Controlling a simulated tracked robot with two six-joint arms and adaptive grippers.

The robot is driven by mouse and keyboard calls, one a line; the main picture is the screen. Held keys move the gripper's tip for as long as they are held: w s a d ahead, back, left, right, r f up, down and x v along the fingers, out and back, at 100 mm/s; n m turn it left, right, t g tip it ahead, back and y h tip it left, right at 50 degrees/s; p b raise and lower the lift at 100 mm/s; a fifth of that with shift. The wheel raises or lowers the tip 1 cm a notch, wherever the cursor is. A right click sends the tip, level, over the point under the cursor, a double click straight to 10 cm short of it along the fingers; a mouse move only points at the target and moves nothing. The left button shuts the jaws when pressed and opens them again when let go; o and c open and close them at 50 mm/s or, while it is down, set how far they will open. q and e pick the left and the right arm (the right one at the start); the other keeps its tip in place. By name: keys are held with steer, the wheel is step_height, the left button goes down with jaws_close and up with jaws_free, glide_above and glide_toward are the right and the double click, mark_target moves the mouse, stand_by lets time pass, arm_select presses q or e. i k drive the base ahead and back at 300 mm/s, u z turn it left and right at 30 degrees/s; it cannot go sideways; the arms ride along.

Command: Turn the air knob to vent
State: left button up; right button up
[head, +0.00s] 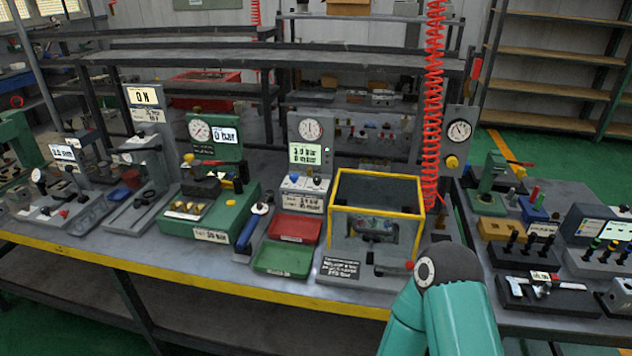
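A yellow knob (451,162), likely the air knob, is on the front of a grey upright panel (448,146) at the right end of the main bench. A round dial gauge (460,131) is above the knob. Any vent marking is too small to read, so I cannot tell the knob's setting. My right arm's teal links and dark joint rise from the bottom, below the panel; no fingers show, and nothing of mine touches the knob. Neither of my grippers is in view.
A red coiled hose (433,100) hangs just left of the panel. A yellow-edged guard box (376,205) stands left of it. A red tray (294,228) and green tray (275,257) lie further left. A second bench with blocks (545,292) is at right.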

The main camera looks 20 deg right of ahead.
mark_target(317, 179)
steer(key=z, duration=2)
steer(key=i, duration=0.15)
steer(key=u, duration=3.5)
steer(key=k, duration=1.5)
steer(key=z, duration=0.95)
steer(key=i, duration=1)
steer(key=u, duration=0.05)
